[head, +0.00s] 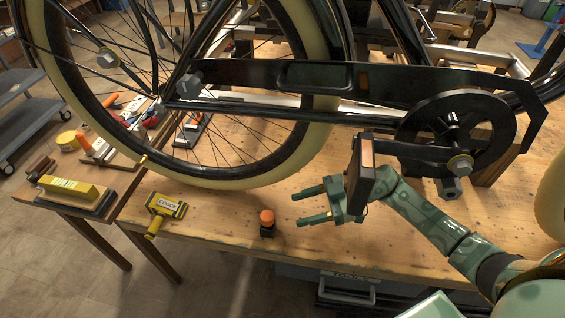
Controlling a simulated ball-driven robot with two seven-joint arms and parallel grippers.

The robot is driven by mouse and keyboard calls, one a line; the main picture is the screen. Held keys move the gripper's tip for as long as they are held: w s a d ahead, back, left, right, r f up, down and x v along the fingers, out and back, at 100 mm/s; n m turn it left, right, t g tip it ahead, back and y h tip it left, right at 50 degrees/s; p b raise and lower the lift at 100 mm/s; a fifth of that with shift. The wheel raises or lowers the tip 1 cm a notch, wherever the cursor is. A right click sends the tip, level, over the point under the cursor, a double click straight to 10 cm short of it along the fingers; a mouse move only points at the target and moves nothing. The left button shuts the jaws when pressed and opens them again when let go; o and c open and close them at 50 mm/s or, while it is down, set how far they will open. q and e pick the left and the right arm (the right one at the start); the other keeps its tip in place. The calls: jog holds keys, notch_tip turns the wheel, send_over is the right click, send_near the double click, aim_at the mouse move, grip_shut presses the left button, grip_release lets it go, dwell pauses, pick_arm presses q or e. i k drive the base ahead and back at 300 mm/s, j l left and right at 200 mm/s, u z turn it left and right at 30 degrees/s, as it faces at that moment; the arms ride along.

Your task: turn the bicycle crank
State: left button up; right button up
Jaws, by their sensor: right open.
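The black bicycle crank (410,153) runs from the round chainring hub (458,128) leftward, nearly level. At its left end is a dark pedal (359,185) with an orange strip, standing on edge. My right gripper (301,208) is open and empty, its two green fingers pointing left, away from the chainring. Its palm is at the lower left of the pedal, which partly covers it. I cannot tell whether they touch. My left gripper is not in view.
The wheel (325,105) and black chain guard (265,75) rise above the wooden bench (215,225). A small orange-topped item (267,222) and a yellow tool (164,208) lie on its front. A side table at the left holds a yellow block (75,188).

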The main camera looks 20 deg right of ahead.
aim_at(433, 159)
jog(key=k, duration=1)
